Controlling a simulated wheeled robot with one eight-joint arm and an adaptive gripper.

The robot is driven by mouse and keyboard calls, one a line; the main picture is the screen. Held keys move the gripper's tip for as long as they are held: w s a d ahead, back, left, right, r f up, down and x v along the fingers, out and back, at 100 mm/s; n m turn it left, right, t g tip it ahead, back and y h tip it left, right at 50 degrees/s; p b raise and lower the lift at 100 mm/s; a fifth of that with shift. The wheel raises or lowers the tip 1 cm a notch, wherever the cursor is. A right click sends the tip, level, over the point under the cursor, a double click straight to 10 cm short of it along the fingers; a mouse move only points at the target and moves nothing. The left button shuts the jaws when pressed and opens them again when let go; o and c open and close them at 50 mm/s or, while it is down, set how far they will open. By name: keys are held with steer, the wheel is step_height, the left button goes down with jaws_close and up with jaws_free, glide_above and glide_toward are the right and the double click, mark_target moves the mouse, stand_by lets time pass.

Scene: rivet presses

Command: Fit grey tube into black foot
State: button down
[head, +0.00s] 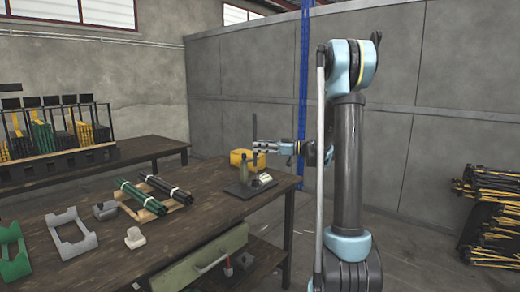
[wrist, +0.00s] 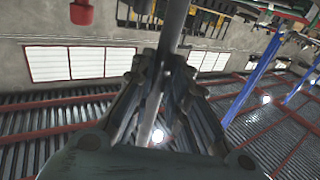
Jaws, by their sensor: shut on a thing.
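My gripper (head: 257,147) is shut on the grey tube (head: 254,128), which stands upright in the fingers above the right part of the table. In the wrist view the tube (wrist: 174,28) runs up from between the closed fingers (wrist: 165,62). Below the gripper is a rivet press with a dark base plate (head: 238,193), a grey-green post (head: 244,172) and a pale part (head: 264,178). I cannot clearly make out the black foot; it is too small or hidden at the press. Whether the tube's lower end touches anything cannot be told.
A yellow box (head: 236,158) stands behind the press. Bundles of dark green tubes (head: 142,194) and black tubes (head: 166,186) lie on a wooden rack left of it. Grey and green cradles (head: 72,243) and small grey blocks are further left. A drawer (head: 200,268) hangs under the table.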

steer(key=shift+d+f, duration=0.1)
steer(key=shift+s+f, duration=0.1)
steer(key=shift+f, duration=2.8)
steer(key=shift+f, duration=1.8)
steer(key=c, duration=1.5)
jaws_free()
steer(key=shift+o, duration=0.2)
steer(key=s+d, duration=0.1)
steer(key=d, duration=1)
steer(key=shift+s+d, duration=0.35)
steer(key=shift+s, duration=0.05)
